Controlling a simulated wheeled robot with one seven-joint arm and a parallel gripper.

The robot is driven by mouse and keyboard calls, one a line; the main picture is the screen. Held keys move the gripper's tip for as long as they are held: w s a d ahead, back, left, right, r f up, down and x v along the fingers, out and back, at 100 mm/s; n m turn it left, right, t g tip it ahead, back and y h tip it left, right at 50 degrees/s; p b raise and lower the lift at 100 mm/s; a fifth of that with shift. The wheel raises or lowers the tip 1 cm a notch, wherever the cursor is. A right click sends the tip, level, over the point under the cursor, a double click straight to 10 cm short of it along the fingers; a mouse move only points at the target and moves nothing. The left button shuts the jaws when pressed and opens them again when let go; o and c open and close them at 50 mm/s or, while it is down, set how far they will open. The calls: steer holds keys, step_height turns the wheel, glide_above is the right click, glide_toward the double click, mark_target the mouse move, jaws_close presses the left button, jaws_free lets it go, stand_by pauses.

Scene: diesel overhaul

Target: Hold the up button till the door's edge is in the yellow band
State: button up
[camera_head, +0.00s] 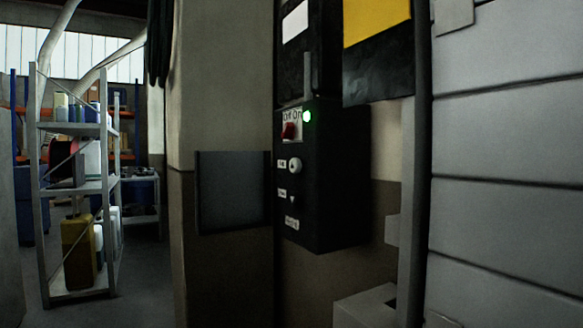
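A black control box (325,180) is mounted on the wall in the middle of the view. On its left-hand face are a red switch (289,131) under an Off/On label, a lit green lamp (307,116), a round pale button (295,165) and a small arrow-shaped mark or button (292,199) below it. The small labels are too blurred to read, so I cannot tell which is the up button. The grey slatted door (510,140) fills the right side; its bottom edge is not in view. A yellow patch (376,18) shows above a black panel. My gripper is not in view.
A grey metal shelf (78,190) with containers and a yellow canister (78,252) stands at the left. A dark flat panel (232,192) is on the wall left of the box. A dark vertical post (421,150) borders the door.

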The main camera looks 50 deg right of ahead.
jaws_close()
stand_by(0.5)
stand_by(0.8)
